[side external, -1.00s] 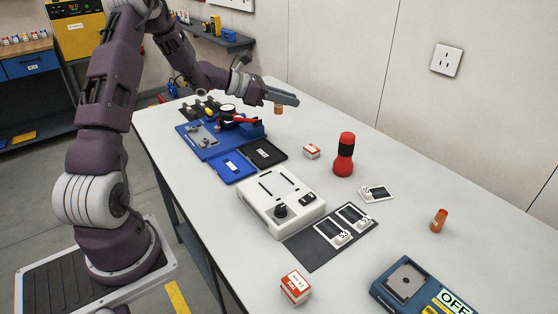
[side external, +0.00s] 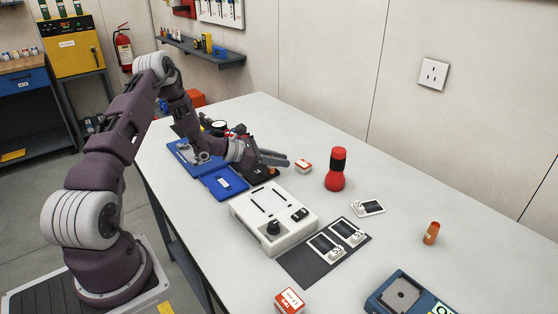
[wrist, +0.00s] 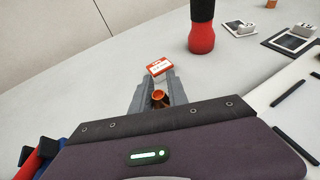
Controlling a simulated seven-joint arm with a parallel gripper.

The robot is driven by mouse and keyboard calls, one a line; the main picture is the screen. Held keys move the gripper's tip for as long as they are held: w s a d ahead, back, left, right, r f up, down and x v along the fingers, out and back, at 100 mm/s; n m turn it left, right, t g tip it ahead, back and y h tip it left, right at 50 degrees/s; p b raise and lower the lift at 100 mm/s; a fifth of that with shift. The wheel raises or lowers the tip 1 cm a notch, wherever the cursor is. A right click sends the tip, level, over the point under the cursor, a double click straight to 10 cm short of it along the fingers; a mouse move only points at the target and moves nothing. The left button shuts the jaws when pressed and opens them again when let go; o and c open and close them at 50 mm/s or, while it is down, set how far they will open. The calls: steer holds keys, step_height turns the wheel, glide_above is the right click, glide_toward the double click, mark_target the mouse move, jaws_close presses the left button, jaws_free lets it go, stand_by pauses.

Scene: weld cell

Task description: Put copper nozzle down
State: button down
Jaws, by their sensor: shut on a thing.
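In the wrist view my gripper (wrist: 158,94) is shut on a copper nozzle (wrist: 159,97), which sits between the two grey fingers. In the side view the fingers largely hide this nozzle, and I cannot tell whether it touches the tray. A second copper-coloured nozzle (side external: 431,233) stands upright, apart, on the right of the bench.
A white device (side external: 273,216) stands in front. Bare bench (side external: 390,185) lies right.

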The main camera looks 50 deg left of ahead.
steer(key=shift+f, duration=0.1)
steer(key=c, duration=1.7)
jaws_free()
steer(key=shift+f, duration=0.1)
steer(key=o, duration=0.4)
